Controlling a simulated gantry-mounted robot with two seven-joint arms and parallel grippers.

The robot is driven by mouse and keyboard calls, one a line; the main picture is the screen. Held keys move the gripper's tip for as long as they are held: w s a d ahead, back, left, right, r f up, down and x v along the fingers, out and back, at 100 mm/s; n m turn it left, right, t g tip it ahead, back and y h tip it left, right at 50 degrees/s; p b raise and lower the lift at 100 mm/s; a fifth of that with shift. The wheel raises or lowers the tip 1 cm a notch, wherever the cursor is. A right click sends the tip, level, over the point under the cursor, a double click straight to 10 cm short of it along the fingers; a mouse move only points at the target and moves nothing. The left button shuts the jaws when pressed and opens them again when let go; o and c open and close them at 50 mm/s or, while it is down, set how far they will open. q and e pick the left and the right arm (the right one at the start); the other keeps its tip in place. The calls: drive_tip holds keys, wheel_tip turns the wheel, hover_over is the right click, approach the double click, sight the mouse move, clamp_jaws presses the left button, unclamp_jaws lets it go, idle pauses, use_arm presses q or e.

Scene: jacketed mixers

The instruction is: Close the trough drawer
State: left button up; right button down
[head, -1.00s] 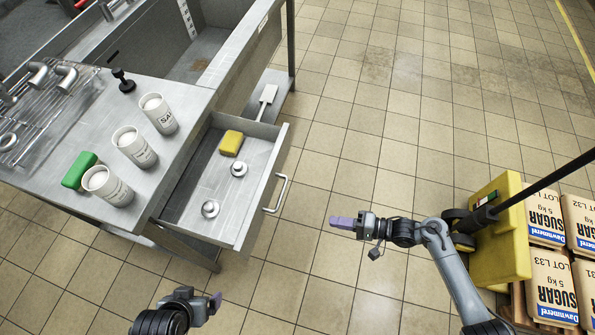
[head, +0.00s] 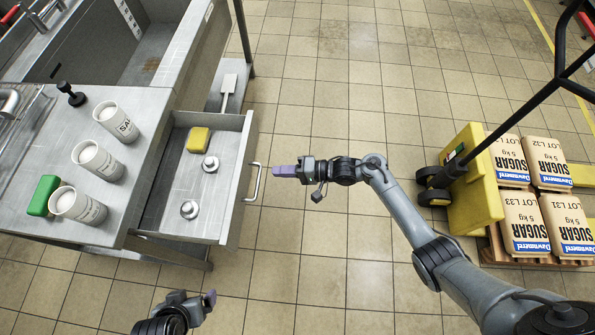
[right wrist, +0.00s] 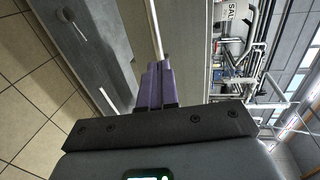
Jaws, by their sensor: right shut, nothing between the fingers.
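The trough drawer (head: 237,190) is pulled out to the right from under the metal counter. Its bar handle (head: 254,182) is on its front panel. A yellow sponge (head: 198,140) and two round metal pieces (head: 210,163) lie inside. My right gripper (head: 275,171) has purple fingers, shut and empty, just right of the handle, with a small gap seen in the head view. In the right wrist view the shut fingers (right wrist: 158,85) point toward a grey metal panel. My left gripper (head: 197,300) is at the bottom of the head view, away from the drawer; its jaw opening is unclear.
Several white cups (head: 117,122) and a green block (head: 43,195) stand on the counter (head: 140,105). A yellow pallet truck (head: 470,185) with sugar bags (head: 525,222) stands at the right.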

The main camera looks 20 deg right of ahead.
drive_tip(key=shift+b+x, duration=0.35)
drive_tip(key=shift+x, duration=1.25)
